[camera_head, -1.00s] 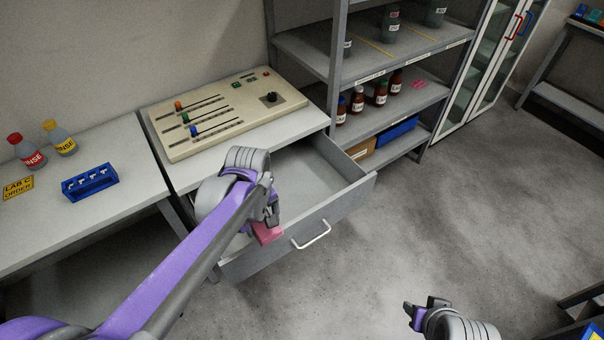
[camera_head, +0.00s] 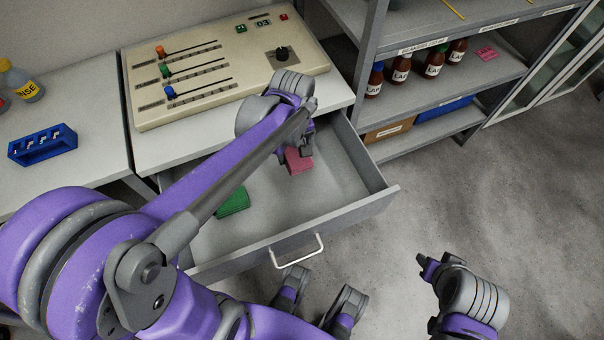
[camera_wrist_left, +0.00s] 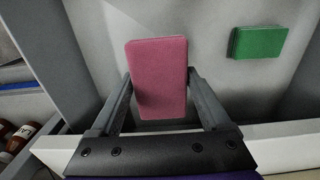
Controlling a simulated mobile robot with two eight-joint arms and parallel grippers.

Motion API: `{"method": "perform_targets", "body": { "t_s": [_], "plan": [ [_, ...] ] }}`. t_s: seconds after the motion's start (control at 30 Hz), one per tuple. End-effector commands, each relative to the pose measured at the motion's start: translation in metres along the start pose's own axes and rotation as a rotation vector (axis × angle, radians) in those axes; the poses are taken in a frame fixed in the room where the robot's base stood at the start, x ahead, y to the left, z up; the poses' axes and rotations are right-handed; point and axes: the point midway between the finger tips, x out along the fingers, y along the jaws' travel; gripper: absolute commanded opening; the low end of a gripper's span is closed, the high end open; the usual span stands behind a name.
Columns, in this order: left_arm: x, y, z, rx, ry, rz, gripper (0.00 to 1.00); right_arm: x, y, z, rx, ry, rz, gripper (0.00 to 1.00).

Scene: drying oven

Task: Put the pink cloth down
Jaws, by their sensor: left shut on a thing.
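The pink cloth (camera_head: 298,161) is a small folded block. My left gripper (camera_head: 304,146) is shut on it, inside the outline of the open drawer (camera_head: 345,216). In the left wrist view the pink cloth (camera_wrist_left: 160,78) sits between the two fingers of the left gripper (camera_wrist_left: 160,100), with the drawer floor behind it. I cannot tell whether the cloth touches the floor. My right gripper (camera_head: 426,265) is at the lower right over the floor, away from the drawer; its jaw state is unclear.
A green folded cloth (camera_head: 233,201) lies in the drawer, to the left of the pink one. The control panel (camera_head: 222,68) stands on the table above the drawer. A shelf (camera_head: 450,90) with brown bottles stands to the right. Drawer floor between the cloths is clear.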

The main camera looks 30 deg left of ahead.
Motion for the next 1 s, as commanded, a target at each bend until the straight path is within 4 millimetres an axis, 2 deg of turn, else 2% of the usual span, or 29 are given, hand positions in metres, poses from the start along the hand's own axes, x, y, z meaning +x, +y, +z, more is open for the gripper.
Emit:
{"method": "perform_targets", "body": {
  "t_s": [0.03,0.1,0.27,0.5,0.73,0.9,1.0],
  "plan": [
    [0.015,-0.001,0.001,0.000,-0.003,-0.004,0.10,0.013,0.000,0.007,0.000,-0.005,0.000,0.45],
    [0.022,-0.001,0.001,0.000,-0.004,-0.005,0.10,0.019,0.000,0.010,0.000,-0.007,0.000,0.45],
    [0.039,-0.001,0.001,0.000,-0.006,-0.007,0.10,0.026,0.000,0.013,0.000,-0.010,0.000,0.45],
    [0.081,-0.001,0.001,0.000,-0.006,-0.006,0.10,0.036,0.000,0.018,0.000,-0.013,0.000,0.45],
    [0.099,-0.001,0.001,0.000,-0.005,-0.006,0.10,0.040,0.000,0.020,0.000,-0.015,0.000,0.45],
    [0.124,-0.001,0.001,0.000,-0.006,-0.006,0.10,0.048,0.000,0.023,0.000,-0.017,0.000,0.45],
    [0.127,-0.002,0.001,0.000,-0.005,-0.006,0.10,0.048,0.000,0.023,0.000,-0.017,0.000,0.45]
  ]
}}
